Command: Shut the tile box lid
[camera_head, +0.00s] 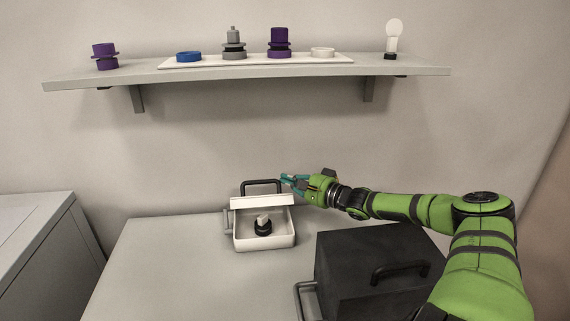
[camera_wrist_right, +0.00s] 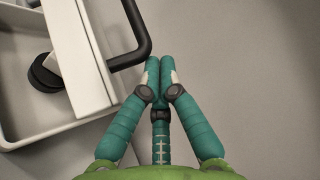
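The white tile box (camera_head: 264,243) stands on the table with its lid (camera_head: 262,201) raised at the back. A dark handle (camera_head: 262,182) sticks up from the lid. A black and white piece (camera_head: 263,227) is inside the box. My right gripper (camera_head: 285,181) is just right of the lid handle. In the right wrist view its teal fingers (camera_wrist_right: 166,66) are together, with the bend of the dark handle (camera_wrist_right: 143,50) close beside their tips. Nothing shows between the fingers; whether they touch the handle is unclear. My left gripper is out of view.
A dark box (camera_head: 345,260) with handles stands at the right front of the table (camera_head: 170,260). The table left of the white box is clear. A wall shelf (camera_head: 120,78) above holds several coloured pieces and a bulb (camera_head: 393,35).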

